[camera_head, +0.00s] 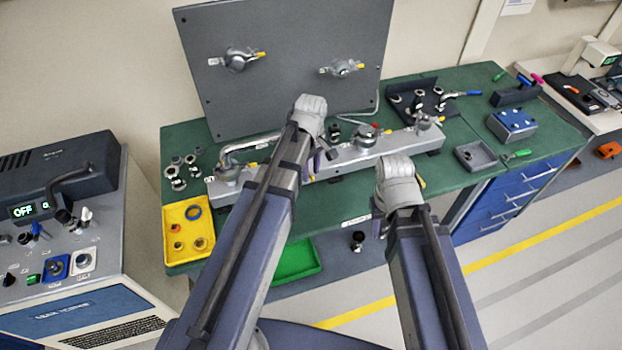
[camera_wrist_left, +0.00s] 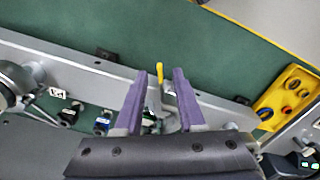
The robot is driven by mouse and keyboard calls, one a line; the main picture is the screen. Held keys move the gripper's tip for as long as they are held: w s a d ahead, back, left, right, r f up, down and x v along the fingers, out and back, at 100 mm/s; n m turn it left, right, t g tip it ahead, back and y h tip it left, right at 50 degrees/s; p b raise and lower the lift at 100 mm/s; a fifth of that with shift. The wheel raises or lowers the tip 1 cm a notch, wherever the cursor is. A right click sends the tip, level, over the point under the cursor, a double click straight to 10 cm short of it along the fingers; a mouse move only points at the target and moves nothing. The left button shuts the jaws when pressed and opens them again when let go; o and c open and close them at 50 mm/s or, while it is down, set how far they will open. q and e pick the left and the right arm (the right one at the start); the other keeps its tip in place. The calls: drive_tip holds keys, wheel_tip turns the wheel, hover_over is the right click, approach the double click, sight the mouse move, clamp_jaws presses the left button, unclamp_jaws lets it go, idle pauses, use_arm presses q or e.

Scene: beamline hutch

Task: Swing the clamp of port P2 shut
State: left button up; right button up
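A long grey rail (camera_head: 345,157) with round ports lies across the green bench; I cannot read which port is P2. In the left wrist view, a clamp lever with a yellow tip (camera_wrist_left: 160,74) stands at the rail, between the two purple fingers of my left gripper (camera_wrist_left: 161,76). The fingers are apart, with a gap on both sides of the lever. In the head view my left gripper (camera_head: 318,161) is over the middle of the rail, and my arm hides that port. My right gripper (camera_head: 384,224) is at the bench's front edge, its fingers mostly hidden by the wrist.
Another port with a yellow-tipped clamp (camera_head: 366,132) is on the rail right of my left gripper. A grey upright panel (camera_head: 285,60) stands behind. A yellow tray (camera_head: 188,228) lies left, a grey open tray (camera_head: 475,155) right. Loose fittings (camera_head: 175,172) stand at the left.

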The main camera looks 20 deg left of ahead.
use_arm(q)
drive_tip(key=shift+f, duration=0.5)
drive_tip(key=shift+c, duration=0.3)
clamp_jaws()
idle(0.8)
